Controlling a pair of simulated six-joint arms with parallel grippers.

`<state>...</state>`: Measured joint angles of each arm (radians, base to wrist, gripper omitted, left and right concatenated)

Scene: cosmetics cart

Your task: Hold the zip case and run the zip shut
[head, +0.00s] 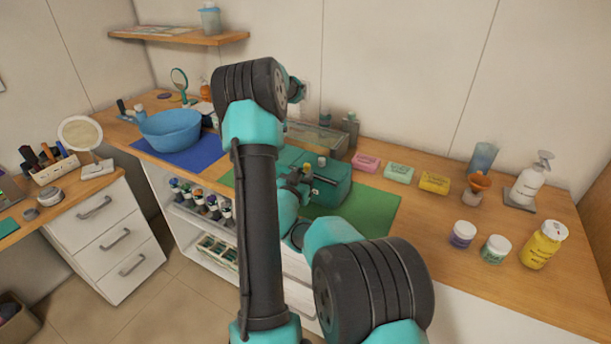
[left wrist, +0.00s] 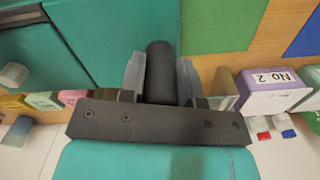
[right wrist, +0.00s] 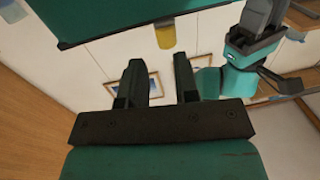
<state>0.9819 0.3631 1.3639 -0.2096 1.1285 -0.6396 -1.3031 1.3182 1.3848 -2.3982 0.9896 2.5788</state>
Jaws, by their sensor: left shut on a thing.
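The teal zip case (head: 332,188) lies on the green mat (head: 372,215) in the head view, partly behind my arm. It also fills the upper left of the left wrist view (left wrist: 110,35). My left gripper (left wrist: 160,75) is shut on a black cylindrical grip beside the case. My right gripper (head: 300,182) is close to the case's near left part. In the right wrist view its fingers (right wrist: 159,75) are apart with nothing between them. A yellow tab (right wrist: 165,36), perhaps the zip pull, hangs at the case edge (right wrist: 130,12) just beyond the fingertips. The zip line is not clear.
Jars (head: 463,234) and a yellow bottle (head: 543,245) stand at the right. A blue bowl (head: 170,130) sits on a blue mat at the left. The front right of the green mat is clear.

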